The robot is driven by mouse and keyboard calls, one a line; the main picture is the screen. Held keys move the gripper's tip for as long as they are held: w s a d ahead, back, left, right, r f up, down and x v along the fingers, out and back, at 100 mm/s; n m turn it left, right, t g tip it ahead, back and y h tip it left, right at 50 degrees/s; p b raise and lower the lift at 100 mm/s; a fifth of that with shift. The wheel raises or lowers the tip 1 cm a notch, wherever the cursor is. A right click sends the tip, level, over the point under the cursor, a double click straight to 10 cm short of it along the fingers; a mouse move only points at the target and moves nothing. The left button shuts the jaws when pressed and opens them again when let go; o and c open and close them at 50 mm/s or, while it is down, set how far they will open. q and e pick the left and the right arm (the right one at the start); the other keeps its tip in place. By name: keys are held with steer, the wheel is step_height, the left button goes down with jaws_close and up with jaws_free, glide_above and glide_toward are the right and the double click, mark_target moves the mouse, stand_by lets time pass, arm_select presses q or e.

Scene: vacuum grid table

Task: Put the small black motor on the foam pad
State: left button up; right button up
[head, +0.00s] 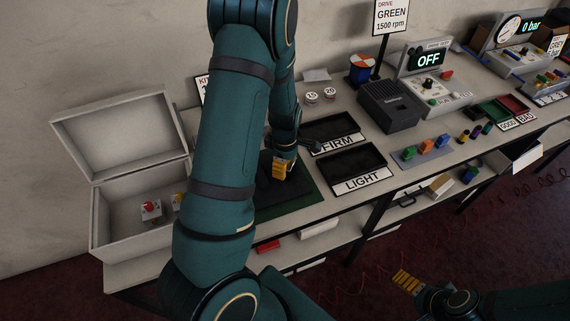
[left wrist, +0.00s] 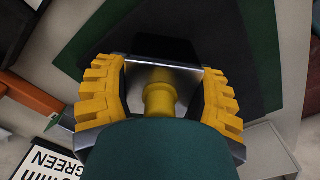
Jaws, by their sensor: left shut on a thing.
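My left gripper (head: 283,170) is low over a dark pad (head: 266,196) on a green mat (head: 312,192); this looks like the foam pad. In the left wrist view its yellow fingers (left wrist: 160,72) stand apart on either side of a dark block with a pale edge, which I take for the small black motor (left wrist: 155,47). The dark pad (left wrist: 240,50) lies behind it. I cannot tell whether the block touches the pad. My right gripper (head: 407,283) is at the lower right, away from the table; its opening is not clear.
An open white box (head: 95,225) stands at the left with a red-topped part (head: 151,211) inside. Black trays labelled FIRM (head: 332,128) and LIGHT (head: 350,162) lie right of the mat. A dark grey machine (head: 390,105) stands behind. My left arm hides part of the table.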

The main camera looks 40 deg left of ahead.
arm_select(q)
steer(key=shift+r, duration=0.1)
steer(key=o, duration=1.4)
steer(key=shift+c, duration=0.2)
steer(key=shift+r, duration=0.1)
step_height(320, 180, up, 12)
steer(key=shift+f+p, duration=0.1)
steer(key=shift+p, duration=1.15)
